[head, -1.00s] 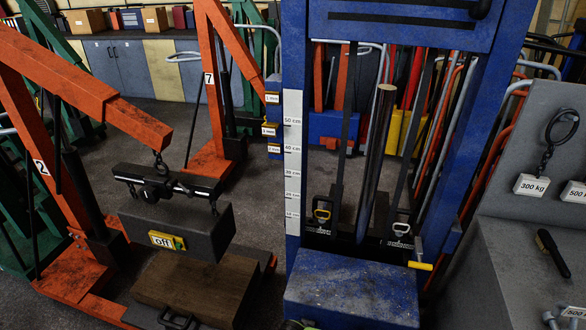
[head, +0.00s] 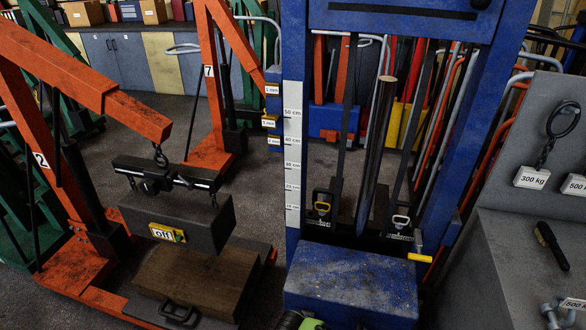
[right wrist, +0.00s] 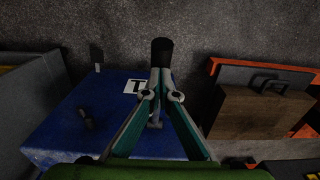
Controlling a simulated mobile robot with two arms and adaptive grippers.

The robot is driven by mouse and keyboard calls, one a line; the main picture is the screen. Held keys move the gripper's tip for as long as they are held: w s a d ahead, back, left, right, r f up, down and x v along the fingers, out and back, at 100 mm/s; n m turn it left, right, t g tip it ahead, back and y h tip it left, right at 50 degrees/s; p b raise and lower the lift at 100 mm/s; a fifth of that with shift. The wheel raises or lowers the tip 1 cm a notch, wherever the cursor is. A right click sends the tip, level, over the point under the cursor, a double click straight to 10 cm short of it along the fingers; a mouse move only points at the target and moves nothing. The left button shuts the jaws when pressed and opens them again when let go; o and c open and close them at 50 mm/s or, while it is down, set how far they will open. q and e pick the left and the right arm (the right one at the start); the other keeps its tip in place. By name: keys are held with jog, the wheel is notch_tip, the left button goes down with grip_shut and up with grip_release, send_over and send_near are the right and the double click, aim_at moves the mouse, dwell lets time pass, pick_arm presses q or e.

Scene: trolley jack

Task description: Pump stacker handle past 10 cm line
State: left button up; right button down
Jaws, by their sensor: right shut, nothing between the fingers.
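The blue stacker (head: 350,272) stands in the middle of the head view, with a white centimetre scale (head: 292,150) on its left upright. A dark pole (head: 376,150) leans upright inside the frame; I cannot tell if it is the pump handle. A small yellow-gripped lever (head: 419,257) sticks out at the right of the base. My left gripper is out of view.
An orange crane (head: 130,112) with a hanging block marked "off" (head: 195,222) stands at the left, above a brown block (head: 190,280). Grey floor lies between crane and stacker.

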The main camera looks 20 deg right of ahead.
jog(key=shift+f+b, duration=4.9)
jog(key=shift+f, duration=1.45)
notch_tip(320, 180, up, 13)
jog(key=p, duration=1.4)
jog(key=shift+s+r, duration=0.1)
jog(key=shift+s, duration=0.05)
jog(key=shift+a, duration=0.1)
